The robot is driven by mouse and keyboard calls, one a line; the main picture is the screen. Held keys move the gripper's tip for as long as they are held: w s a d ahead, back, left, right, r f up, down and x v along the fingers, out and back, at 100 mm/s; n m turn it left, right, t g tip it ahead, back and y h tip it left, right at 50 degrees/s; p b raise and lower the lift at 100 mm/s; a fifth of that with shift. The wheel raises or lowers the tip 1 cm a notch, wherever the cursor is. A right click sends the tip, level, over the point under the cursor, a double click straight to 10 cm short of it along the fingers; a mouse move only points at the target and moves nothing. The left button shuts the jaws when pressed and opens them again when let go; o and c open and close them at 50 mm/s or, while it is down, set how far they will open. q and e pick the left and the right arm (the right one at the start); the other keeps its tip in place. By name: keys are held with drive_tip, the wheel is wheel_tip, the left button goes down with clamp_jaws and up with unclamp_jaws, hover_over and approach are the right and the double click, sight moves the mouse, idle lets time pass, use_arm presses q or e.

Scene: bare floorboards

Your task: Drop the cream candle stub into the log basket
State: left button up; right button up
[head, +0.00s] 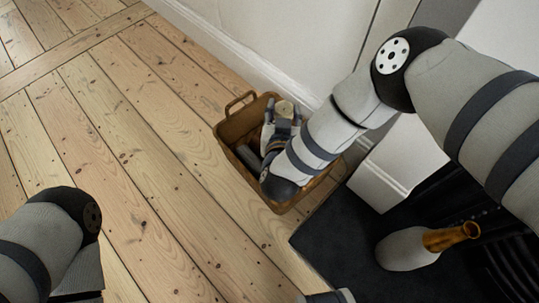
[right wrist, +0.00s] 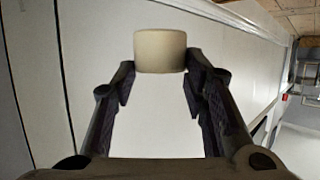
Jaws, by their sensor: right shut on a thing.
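The cream candle stub (head: 285,108) is a short, pale cylinder. It sits between the fingertips of my right gripper (head: 283,116), which is shut on it. In the right wrist view the candle stub (right wrist: 160,50) shows between the two dark fingertips of the right gripper (right wrist: 160,76). The log basket (head: 226,137) is a brown, open container with a raised handle, standing on the floorboards by the wall. In the head view the right gripper and candle appear over the basket's far part; the exact height is hard to tell. My arm hides much of the basket's inside. The left gripper is out of view.
A dark grey log-like piece (head: 249,158) lies inside the basket. A white skirting board (head: 255,66) runs behind the basket. The floorboards to the left are clear.

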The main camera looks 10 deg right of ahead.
wheel_tip(320, 180, down, 3)
drive_tip(key=shift+f+b, duration=0.15)
drive_tip(key=shift+b, duration=0.7)
drive_tip(key=shift+r, duration=0.2)
drive_tip(key=o, duration=1.2)
drive_tip(key=v, duration=1.2)
